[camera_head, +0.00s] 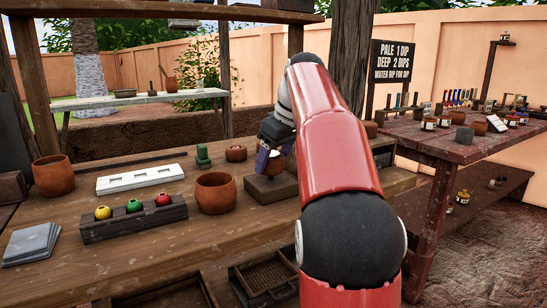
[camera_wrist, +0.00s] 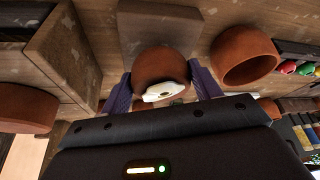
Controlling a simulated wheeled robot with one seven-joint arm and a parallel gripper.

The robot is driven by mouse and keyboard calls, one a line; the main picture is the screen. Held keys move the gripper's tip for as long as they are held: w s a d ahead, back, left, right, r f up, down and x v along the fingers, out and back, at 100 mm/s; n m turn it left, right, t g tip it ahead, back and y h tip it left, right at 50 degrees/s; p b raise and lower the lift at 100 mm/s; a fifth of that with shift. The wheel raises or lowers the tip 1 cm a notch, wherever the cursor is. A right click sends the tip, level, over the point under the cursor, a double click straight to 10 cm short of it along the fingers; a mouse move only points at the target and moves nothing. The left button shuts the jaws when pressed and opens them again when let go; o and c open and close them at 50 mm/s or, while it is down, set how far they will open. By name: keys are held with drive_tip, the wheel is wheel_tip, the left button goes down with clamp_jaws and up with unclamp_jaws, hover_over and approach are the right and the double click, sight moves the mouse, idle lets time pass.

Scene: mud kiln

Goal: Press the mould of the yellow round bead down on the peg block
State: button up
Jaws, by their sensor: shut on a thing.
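My gripper (camera_head: 272,158) is shut on a round terracotta mould (camera_head: 276,164), with one purple finger on each side. In the wrist view the mould (camera_wrist: 160,66) sits between the fingers (camera_wrist: 162,88), and a pale irregular patch shows on its near side. The peg block (camera_head: 262,192), a low brown block on the bench, is directly below the mould; it also shows behind the mould in the wrist view (camera_wrist: 148,18). I cannot tell whether mould and block touch; the peg is hidden. A yellow round bead (camera_head: 103,212) sits in a dark rack (camera_head: 135,227) beside green and red beads.
A terracotta bowl (camera_head: 215,195) stands just left of the peg block. A small terracotta piece (camera_head: 236,153) and a green stacked item (camera_head: 203,157) are behind it. A white tray (camera_head: 140,179), a larger pot (camera_head: 53,176) and grey sheets (camera_head: 32,245) are farther left.

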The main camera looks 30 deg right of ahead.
drive_tip(key=shift+f+b, duration=0.65)
drive_tip(key=shift+f, duration=0.3)
idle(1.4)
drive_tip(key=o, duration=1.4)
drive_tip(key=shift+c, duration=0.2)
